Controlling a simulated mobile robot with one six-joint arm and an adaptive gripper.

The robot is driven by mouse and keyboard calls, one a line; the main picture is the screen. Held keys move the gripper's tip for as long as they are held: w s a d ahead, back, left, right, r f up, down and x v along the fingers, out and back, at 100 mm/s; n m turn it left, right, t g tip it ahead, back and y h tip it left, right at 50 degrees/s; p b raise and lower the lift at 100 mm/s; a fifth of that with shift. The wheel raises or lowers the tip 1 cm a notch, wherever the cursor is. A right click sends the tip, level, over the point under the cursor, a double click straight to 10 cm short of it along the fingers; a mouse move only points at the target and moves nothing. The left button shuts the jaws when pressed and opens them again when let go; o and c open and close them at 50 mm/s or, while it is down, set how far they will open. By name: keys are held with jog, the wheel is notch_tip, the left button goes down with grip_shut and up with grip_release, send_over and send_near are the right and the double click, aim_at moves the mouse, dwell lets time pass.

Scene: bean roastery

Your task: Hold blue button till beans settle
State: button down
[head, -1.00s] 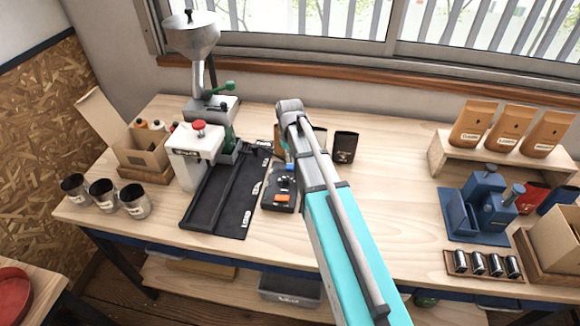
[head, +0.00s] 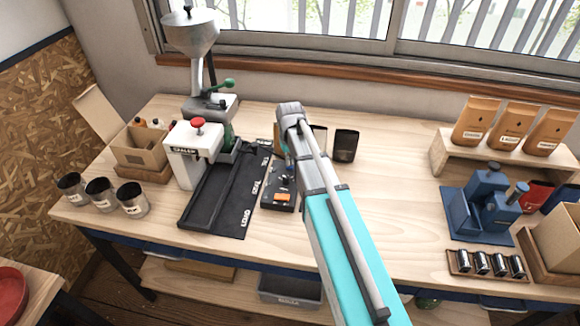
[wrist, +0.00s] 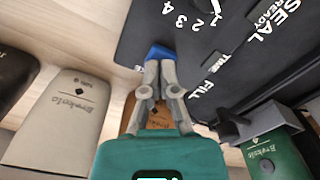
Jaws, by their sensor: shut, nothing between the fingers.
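The blue button (wrist: 158,53) shows in the wrist view at the edge of a black panel (wrist: 185,110) with white lettering and numbers. My gripper (wrist: 160,66) is shut and empty, its fingertips right at the button and seeming to touch it. I cannot tell how far the button is pressed. In the head view the dark control box (head: 279,199), with an orange part on it, sits left of my arm. The hopper machine (head: 190,38) stands at the back left; no beans are clearly visible.
Beside the panel in the wrist view are a pale bag (wrist: 72,120), a brown bag (wrist: 155,118) and a green bag (wrist: 280,152). A white sealer (head: 190,160) and black mat (head: 225,200) lie left of the box.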

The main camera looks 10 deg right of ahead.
jog(key=shift+f+b, duration=0.5)
jog(key=shift+f, duration=0.1)
jog(key=shift+r, duration=0.1)
dwell(2.2)
jog(key=shift+r+p, duration=2.95)
jog(key=shift+p, duration=0.1)
jog(key=s+m, duration=0.1)
jog(key=s, duration=1.7)
jog(key=shift+d, duration=0.2)
